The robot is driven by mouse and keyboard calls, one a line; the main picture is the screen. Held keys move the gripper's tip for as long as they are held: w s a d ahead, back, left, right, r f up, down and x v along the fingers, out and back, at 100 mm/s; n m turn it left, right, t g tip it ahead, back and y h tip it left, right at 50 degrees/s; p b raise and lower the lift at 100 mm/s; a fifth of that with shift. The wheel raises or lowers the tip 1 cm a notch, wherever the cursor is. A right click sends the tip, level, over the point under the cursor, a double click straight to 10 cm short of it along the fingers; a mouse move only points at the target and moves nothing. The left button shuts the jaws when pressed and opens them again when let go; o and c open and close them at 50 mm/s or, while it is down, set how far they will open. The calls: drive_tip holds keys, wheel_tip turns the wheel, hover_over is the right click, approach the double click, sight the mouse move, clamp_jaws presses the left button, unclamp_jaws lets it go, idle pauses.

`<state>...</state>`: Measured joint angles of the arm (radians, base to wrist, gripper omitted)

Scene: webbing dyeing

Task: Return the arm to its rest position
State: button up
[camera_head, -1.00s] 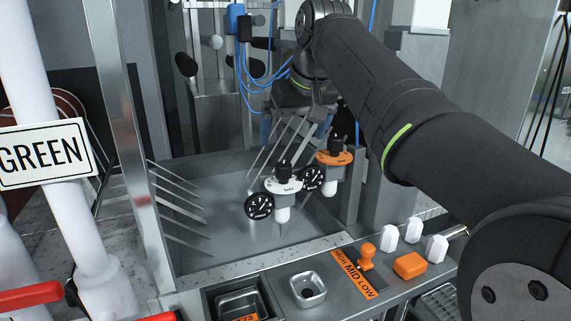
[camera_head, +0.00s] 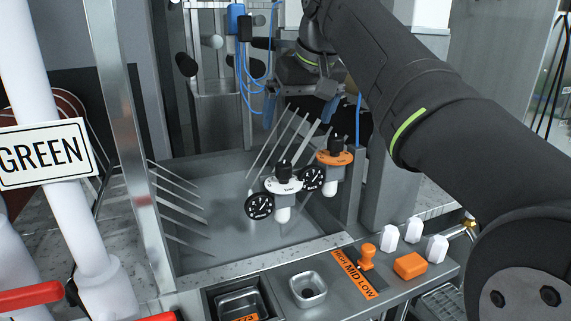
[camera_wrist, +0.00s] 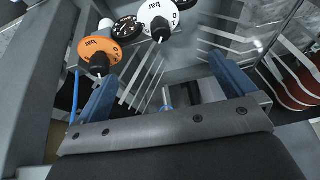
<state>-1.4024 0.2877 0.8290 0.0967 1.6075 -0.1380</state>
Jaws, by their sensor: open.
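My gripper (camera_head: 300,108) hangs at the back of the steel basin (camera_head: 232,218) in the head view, with nothing in it. In the wrist view, its two blue fingers stand wide apart and the space between them (camera_wrist: 162,66) holds no object. My dark arm crosses from the right edge to the upper middle. The orange gauge valve (camera_head: 334,158) and the white gauge valve (camera_head: 283,185) stand in front of and below the gripper. They also show near the top of the wrist view, the orange (camera_wrist: 98,52) left of the white (camera_wrist: 158,14).
Metal rods (camera_head: 180,205) project into the basin. A steel post (camera_head: 122,140) and a GREEN sign (camera_head: 45,153) stand left. The front ledge carries an orange lever (camera_head: 367,257), an orange block (camera_head: 410,265) and white knobs (camera_head: 414,230). Blue cables (camera_head: 250,85) hang behind.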

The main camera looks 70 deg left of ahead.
drive_tip(key=v, duration=0.5)
drive_tip(key=shift+d+r, duration=0.15)
drive_tip(key=shift+r, duration=0.15)
